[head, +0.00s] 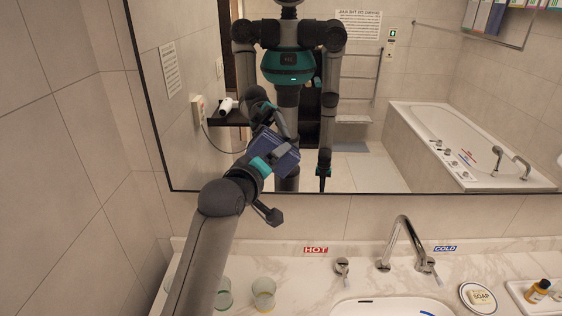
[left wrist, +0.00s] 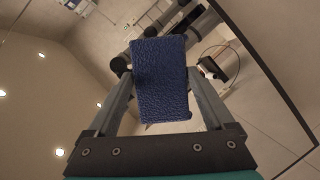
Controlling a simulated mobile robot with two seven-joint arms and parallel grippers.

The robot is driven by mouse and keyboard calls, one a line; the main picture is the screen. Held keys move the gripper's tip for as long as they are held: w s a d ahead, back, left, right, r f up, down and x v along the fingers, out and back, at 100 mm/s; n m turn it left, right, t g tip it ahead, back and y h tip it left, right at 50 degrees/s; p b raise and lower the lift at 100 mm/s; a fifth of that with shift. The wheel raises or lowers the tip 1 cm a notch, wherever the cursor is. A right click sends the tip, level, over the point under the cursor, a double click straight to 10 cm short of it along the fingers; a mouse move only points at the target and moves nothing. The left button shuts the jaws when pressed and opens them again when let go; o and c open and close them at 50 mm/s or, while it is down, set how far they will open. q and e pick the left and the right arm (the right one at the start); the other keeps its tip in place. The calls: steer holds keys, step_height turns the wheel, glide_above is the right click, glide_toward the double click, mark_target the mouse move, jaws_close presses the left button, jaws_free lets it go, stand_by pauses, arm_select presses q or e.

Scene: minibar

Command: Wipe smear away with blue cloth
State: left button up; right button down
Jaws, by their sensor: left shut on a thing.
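The blue cloth (head: 281,158) is a dark blue folded block in front of the large wall mirror in the head view. My left gripper (head: 274,150) is shut on it, high above the counter. In the left wrist view the cloth (left wrist: 160,95) sits between the two fingers of my left gripper (left wrist: 160,74). I cannot tell whether the cloth touches the mirror glass (head: 380,170). I cannot make out a clear smear on the mirror; my arm, the cloth and reflections cover part of it. My right gripper shows only as a small reflection.
Below the mirror is a marble counter (head: 210,249) with a faucet (head: 405,240), a sink (head: 385,305) and HOT and COLD labels. Glasses (head: 264,292) stand near my left arm. A soap dish (head: 478,298) and a tray with a small bottle (head: 538,290) are at the right.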

arm_select(q)
steer(key=a, duration=0.8)
stand_by(0.6)
steer(key=shift+d, duration=5.15)
steer(key=shift+a, duration=0.1)
steer(key=shift+a, duration=5.2)
steer(key=shift+d, duration=5.05)
steer(key=shift+s+d, duration=0.1)
steer(key=shift+d, duration=0.25)
